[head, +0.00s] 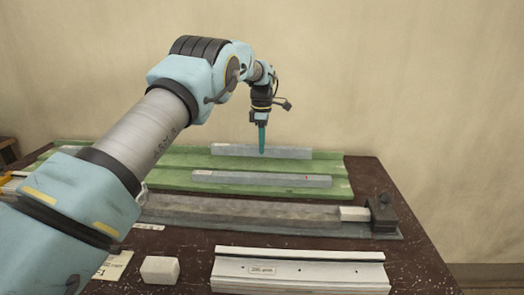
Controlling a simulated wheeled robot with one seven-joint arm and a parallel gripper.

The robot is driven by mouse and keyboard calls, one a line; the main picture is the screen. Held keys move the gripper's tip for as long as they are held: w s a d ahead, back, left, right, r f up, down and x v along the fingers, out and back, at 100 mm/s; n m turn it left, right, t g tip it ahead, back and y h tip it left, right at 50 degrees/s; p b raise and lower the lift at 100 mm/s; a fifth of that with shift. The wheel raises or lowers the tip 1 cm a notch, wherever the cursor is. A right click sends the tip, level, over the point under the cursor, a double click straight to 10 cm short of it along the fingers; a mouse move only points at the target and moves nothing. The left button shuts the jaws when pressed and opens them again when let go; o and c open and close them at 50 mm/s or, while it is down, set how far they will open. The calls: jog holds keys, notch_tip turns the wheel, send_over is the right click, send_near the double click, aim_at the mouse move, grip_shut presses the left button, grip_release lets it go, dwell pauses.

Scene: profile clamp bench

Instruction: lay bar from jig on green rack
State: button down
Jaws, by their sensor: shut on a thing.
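My gripper (262,152) points straight down over the back part of the green rack (340,186). Its teal fingers are shut on a grey bar (290,153), near the bar's middle. The bar lies level, lengthwise along the rack, at its rear channel; I cannot tell whether it touches the rack. A second grey bar (250,179) lies on the rack's front part, apart from the held one. A long grey jig (240,213) runs in front of the rack, with a dark clamp (382,214) at its right end and a pale block (354,213) beside the clamp.
A white channel-shaped holder (300,272) with a label stands at the front right. A white block (160,269) sits left of it. My arm hides the table's left side. The brown table (420,262) is clear at the right.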

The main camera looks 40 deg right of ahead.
jog(key=shift+f+p, duration=0.35)
jog(key=shift+f, duration=1.05)
jog(key=shift+f, duration=0.2)
jog(key=c, duration=0.6)
grip_release()
